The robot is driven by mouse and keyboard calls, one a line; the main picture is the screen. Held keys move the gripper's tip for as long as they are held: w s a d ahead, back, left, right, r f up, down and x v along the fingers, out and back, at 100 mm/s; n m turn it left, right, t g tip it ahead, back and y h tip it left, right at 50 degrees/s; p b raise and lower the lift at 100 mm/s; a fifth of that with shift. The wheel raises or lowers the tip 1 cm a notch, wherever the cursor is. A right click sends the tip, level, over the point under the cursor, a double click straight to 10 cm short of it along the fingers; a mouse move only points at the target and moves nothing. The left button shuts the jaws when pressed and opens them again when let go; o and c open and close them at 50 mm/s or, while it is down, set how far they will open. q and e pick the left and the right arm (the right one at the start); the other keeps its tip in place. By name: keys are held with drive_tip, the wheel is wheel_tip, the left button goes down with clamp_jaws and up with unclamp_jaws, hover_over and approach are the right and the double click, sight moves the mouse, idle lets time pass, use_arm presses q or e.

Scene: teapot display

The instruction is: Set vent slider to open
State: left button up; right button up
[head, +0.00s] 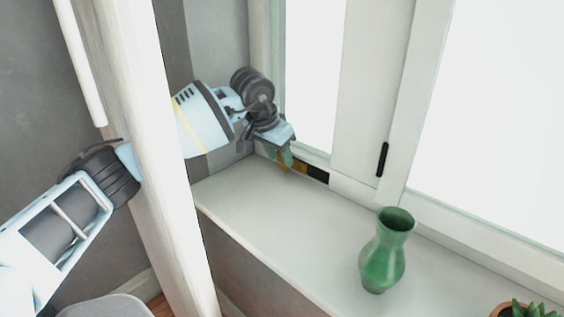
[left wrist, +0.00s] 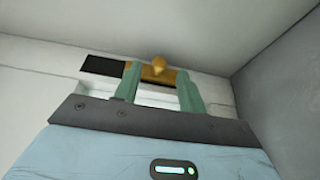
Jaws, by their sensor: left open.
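The vent slider is a brass plate (head: 300,166) set in the low window frame at the back corner of the sill, with a dark slot (head: 317,174) to its right. In the left wrist view the brass slider shows a small rounded knob (left wrist: 158,64), and the dark slot (left wrist: 103,65) lies to its left. My left gripper (head: 285,160) is at the slider, its green fingers open. In the left wrist view the fingers (left wrist: 158,82) stand apart on either side of the knob; I cannot tell whether they touch it. My right gripper is not in view.
A green vase (head: 383,255) stands on the white windowsill (head: 260,220), with a potted succulent (head: 525,309) at the lower right. A white post (head: 150,150) stands in front of my left arm. A black window handle (head: 382,159) is right of the vent. The sill between vent and vase is clear.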

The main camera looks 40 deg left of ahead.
use_arm(q)
drive_tip(key=shift+x, duration=1.3)
drive_tip(key=shift+c, duration=0.3)
clamp_jaws()
